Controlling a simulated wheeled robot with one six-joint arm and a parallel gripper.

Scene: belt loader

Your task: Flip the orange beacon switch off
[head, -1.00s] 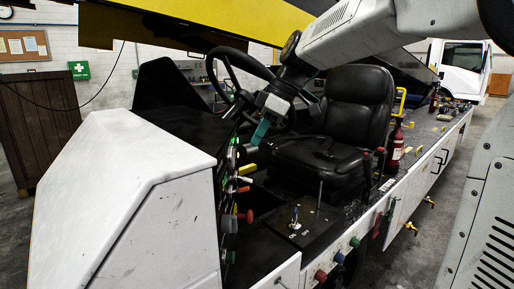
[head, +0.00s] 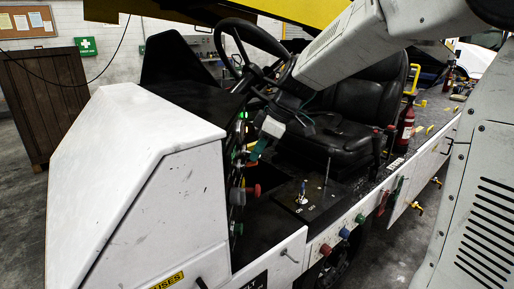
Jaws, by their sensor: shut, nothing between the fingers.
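My gripper (head: 257,150), with teal fingers, is at the dashboard's side panel, below the steering wheel. It is small in the head view and looks shut and empty. The panel is seen nearly edge-on, with a lit green light (head: 242,115) above a column of small coloured controls. An orange-looking control (head: 239,163) shows close to the fingertips. I cannot tell for sure that it is the beacon switch, which way it is flipped, or whether the fingers touch it. A red knob (head: 253,190) sticks out lower on the panel.
The steering wheel (head: 252,53) and black seat (head: 345,115) are close to my arm. A white cowling (head: 125,170) fills the left. A floor console (head: 303,200) with levers lies below right. Coloured knobs (head: 344,232) line the white side, and a fire extinguisher (head: 406,127) stands behind.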

